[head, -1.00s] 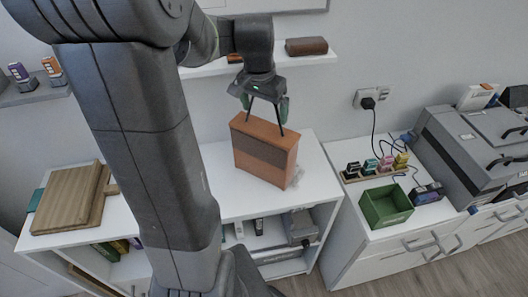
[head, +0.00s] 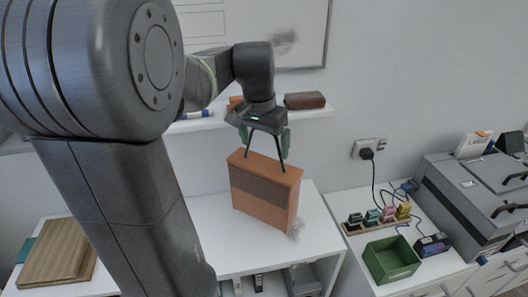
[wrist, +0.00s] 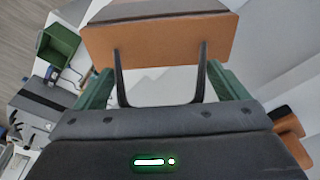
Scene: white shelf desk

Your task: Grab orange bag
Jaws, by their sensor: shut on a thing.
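The orange bag (head: 265,190) is box-shaped with a brown band and thin black handles, and hangs upright over the white desk top. My gripper (head: 264,138), with green fingers, is above it and is shut on the handles. In the wrist view the bag (wrist: 160,45) fills the top, and its black handles run down to my gripper (wrist: 160,88). The bag appears slightly above the desk; its lower edge is hard to judge.
A wall shelf (head: 205,122) with a brown case (head: 305,100) is behind my gripper. To the right are a green bin (head: 391,262), a rack of coloured stamps (head: 380,220) and a grey printer (head: 465,195). A wooden board (head: 55,252) lies at the left.

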